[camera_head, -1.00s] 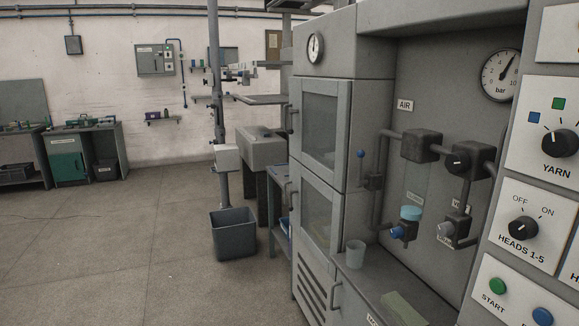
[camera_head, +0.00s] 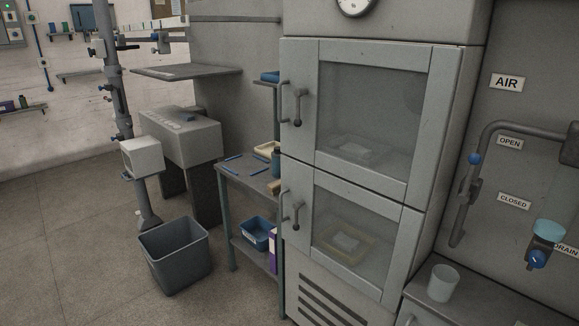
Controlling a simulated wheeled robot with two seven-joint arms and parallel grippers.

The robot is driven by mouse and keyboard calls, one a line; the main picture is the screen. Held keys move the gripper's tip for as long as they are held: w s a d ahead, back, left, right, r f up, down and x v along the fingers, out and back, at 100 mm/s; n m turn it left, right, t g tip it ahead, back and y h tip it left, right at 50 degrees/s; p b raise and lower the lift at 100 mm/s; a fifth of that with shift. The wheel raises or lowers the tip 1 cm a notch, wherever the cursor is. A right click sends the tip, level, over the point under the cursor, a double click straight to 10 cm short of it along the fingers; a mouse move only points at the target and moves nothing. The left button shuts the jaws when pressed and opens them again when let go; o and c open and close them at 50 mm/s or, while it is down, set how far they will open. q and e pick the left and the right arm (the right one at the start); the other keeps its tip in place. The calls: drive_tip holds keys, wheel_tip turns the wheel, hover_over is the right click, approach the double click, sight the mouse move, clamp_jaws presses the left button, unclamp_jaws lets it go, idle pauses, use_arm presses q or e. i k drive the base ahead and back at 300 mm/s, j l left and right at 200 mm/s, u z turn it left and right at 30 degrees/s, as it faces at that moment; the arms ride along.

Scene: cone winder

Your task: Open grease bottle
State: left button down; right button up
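No bottle is clearly identifiable as the grease bottle. A small dark teal container (camera_head: 276,162), perhaps a bottle, stands on the small side table (camera_head: 246,182), partly hidden by the grey cabinet's edge. Its cap and any label cannot be made out. Neither of my grippers is in view.
The grey cabinet (camera_head: 365,170) with two windowed doors stands in the middle. A grey bin (camera_head: 175,262) stands on the floor. Open floor (camera_head: 70,230) lies at left.

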sight(276, 157)
drive_tip(key=i+j, duration=0.15)
drive_tip(key=j, duration=0.25)
drive_tip(key=i+j+z, duration=0.1)
drive_tip(key=z, duration=0.45)
drive_tip(key=i+j+z, duration=0.4)
drive_tip(key=j, duration=0.25)
drive_tip(key=j+z, duration=0.15)
drive_tip(key=j, duration=0.2)
drive_tip(key=i+j+z, duration=0.2)
drive_tip(key=j, duration=0.15)
drive_tip(key=i+j, duration=0.15)
drive_tip(key=j, duration=0.55)
drive_tip(key=i+j+z, duration=0.1)
drive_tip(key=j, duration=0.55)
drive_tip(key=i+j, duration=0.1)
drive_tip(key=j, duration=0.6)
drive_tip(key=i+j, duration=0.1)
drive_tip(key=j, duration=0.55)
drive_tip(key=i+j, duration=0.1)
drive_tip(key=i, duration=0.45)
drive_tip(key=z, duration=0.05)
